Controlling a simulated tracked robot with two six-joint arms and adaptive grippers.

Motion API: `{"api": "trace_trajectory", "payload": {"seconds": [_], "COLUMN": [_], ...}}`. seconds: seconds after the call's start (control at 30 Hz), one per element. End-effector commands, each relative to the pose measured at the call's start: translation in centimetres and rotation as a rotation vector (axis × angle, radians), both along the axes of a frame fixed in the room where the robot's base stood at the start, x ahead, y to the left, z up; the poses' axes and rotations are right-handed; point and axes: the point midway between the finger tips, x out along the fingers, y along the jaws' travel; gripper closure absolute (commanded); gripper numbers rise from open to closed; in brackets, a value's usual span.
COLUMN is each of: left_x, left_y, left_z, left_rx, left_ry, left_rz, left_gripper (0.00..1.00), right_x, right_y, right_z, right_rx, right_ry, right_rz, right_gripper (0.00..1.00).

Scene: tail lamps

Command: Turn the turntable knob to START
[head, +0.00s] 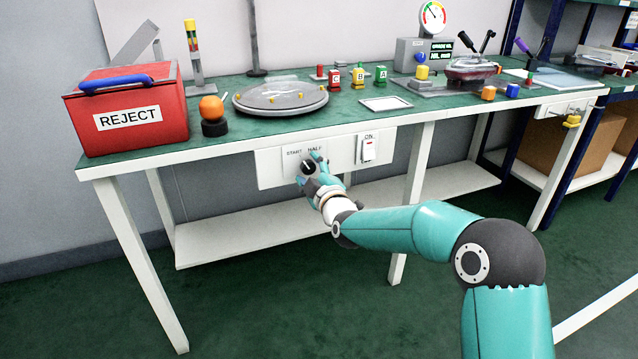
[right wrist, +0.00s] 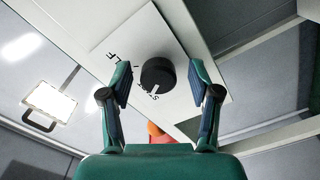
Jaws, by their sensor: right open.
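The black turntable knob (head: 308,167) sits on a white panel (head: 270,171) on the bench's front edge. START is printed at the panel's upper left, with a second label to its right. In the right wrist view the knob (right wrist: 158,73) stands between the fingers of my right gripper (right wrist: 160,80), which is open with a gap on each side. A white mark shows on the knob near the START lettering, but I cannot tell its exact setting. In the head view my right gripper (head: 311,171) partly hides the knob. My left gripper is not in view.
A white ON switch (head: 369,149) is right of the knob. Above, the bench holds the round turntable (head: 280,100), a red REJECT box (head: 127,135), an orange ball (head: 211,108) and several small coloured blocks. A lower shelf (head: 225,241) runs beneath.

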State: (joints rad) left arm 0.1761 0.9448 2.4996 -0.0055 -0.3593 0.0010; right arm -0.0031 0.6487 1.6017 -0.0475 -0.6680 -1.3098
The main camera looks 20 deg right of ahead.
Motion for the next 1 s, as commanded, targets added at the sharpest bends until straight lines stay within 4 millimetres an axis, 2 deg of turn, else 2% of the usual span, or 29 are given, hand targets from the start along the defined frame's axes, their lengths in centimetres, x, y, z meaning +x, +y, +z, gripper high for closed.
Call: {"api": "trace_trajectory", "payload": {"seconds": [0.17, 0.6, 0.8, 1.0], "left_x": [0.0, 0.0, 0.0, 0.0], "left_y": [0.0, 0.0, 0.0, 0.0], "left_z": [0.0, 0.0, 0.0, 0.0], "left_rx": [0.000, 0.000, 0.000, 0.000], "left_ry": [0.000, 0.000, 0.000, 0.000], "left_rz": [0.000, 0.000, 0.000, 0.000], "left_gripper": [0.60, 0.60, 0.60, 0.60], "right_x": [-2.1, -9.7, -11.3, -11.5], "right_y": [-0.1, -0.4, -0.4, -0.4], "right_z": [0.0, -0.1, -0.1, -0.2], "right_rx": [0.000, -0.001, -0.001, -0.001], "right_ry": [0.001, 0.001, 0.002, 0.002], "right_rz": [0.000, 0.000, 0.000, 0.000], "right_gripper": [0.38, 0.38, 0.38, 0.38]}}
